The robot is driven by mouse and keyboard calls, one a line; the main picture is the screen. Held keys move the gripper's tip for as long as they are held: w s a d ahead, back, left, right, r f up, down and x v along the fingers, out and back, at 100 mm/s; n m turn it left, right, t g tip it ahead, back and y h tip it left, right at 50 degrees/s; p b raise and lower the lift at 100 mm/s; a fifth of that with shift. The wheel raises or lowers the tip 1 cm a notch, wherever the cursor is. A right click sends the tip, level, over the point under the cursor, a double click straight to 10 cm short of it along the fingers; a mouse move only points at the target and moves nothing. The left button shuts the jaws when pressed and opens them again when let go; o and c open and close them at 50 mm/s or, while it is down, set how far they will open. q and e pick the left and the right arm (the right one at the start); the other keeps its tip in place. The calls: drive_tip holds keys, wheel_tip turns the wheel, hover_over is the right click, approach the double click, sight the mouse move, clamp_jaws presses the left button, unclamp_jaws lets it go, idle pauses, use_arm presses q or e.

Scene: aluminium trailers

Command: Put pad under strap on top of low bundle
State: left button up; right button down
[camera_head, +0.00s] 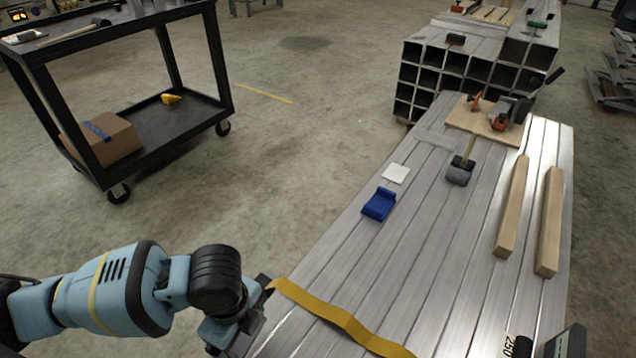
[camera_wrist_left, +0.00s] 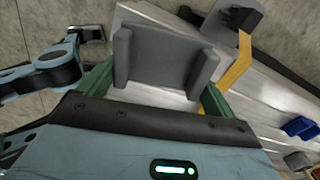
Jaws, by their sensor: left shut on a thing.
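The low bundle (camera_head: 430,230) of aluminium tubes runs away from me. A yellow strap (camera_head: 340,318) lies across its near end and is bent in the middle; it also shows in the left wrist view (camera_wrist_left: 238,62). My left gripper (camera_wrist_left: 160,88) is shut on a grey pad (camera_wrist_left: 160,55) with raised side edges. In the head view my left gripper (camera_head: 245,325) is at the bundle's left edge, beside the strap's left end; the pad is not clear there. In the left wrist view a dark, pronged arm end (camera_wrist_left: 92,32) at upper left looks like my right gripper.
On the bundle are a blue corner piece (camera_head: 379,204), a white square (camera_head: 395,174), a mallet (camera_head: 461,172), two wooden bars (camera_head: 512,207) and a board (camera_head: 480,122) with tools. A dark device (camera_head: 568,342) is at lower right. A black cart (camera_head: 160,130) stands left on open floor.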

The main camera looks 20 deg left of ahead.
use_arm(q)
drive_tip(key=w+r+n, duration=0.1)
drive_tip(key=r+n, duration=0.1)
drive_tip(key=n, duration=0.1)
drive_tip(key=w+r+n, duration=0.1)
drive_tip(key=r+n, duration=0.2)
drive_tip(key=w+r+n, duration=0.1)
drive_tip(key=r+n, duration=0.2)
drive_tip(key=shift+w+a, duration=0.1)
drive_tip(key=shift+w, duration=0.3)
wheel_tip(320, 180, up, 10)
drive_tip(key=w+n, duration=0.1)
drive_tip(key=n, duration=1)
drive_tip(key=shift+w+a+f, duration=0.2)
drive_tip(key=shift+w, duration=0.15)
drive_tip(key=shift+s, duration=0.1)
